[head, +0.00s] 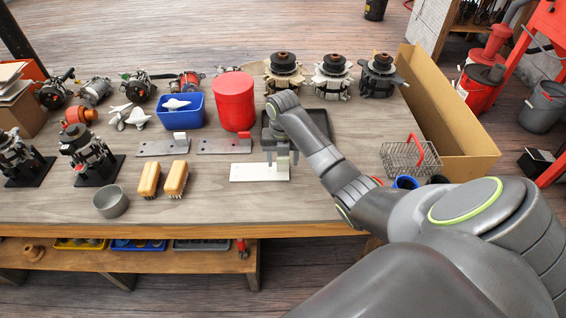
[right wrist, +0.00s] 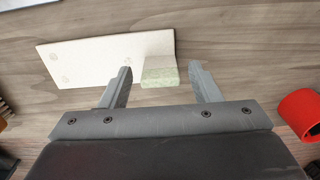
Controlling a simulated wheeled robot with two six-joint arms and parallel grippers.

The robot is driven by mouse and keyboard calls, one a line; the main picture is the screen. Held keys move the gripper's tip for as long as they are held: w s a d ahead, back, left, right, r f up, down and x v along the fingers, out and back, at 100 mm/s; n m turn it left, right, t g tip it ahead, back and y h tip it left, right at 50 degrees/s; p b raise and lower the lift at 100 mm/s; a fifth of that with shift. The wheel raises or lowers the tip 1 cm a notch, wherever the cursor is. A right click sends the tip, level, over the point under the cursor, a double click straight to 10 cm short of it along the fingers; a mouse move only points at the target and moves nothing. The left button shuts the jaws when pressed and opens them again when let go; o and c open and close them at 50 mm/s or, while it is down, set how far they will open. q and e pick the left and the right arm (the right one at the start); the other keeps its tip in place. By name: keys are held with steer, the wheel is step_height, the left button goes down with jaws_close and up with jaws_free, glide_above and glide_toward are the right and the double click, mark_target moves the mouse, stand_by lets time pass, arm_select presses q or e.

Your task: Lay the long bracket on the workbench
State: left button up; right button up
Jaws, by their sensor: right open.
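A pale, flat bracket with a raised tab at its right end, apparently the long bracket (head: 248,172), lies flat on the workbench (head: 220,208). It also shows in the right wrist view (right wrist: 95,60), its tab with a greenish face. My right gripper (head: 281,160) is above the bracket's right end, pointing down. In the right wrist view its open fingers (right wrist: 160,78) stand on either side of the tab, with a gap at each side. My left gripper is in neither view.
Two grey brackets (head: 160,147) (head: 224,146) lie behind the pale one. Two brushes (head: 148,179) and a grey bowl (head: 110,202) stand to the left. A red canister (head: 234,103) and dark tray (head: 316,122) are behind. Bare bench lies in front.

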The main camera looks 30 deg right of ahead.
step_height(320, 180, up, 4)
steer(key=shift+w+r, duration=0.1)
steer(key=shift+r, duration=0.05)
step_height(320, 180, up, 4)
steer(key=p, duration=0.2)
steer(key=shift+r+p, duration=0.2)
steer(key=shift+p, duration=0.1)
steer(key=shift+r+p, duration=0.75)
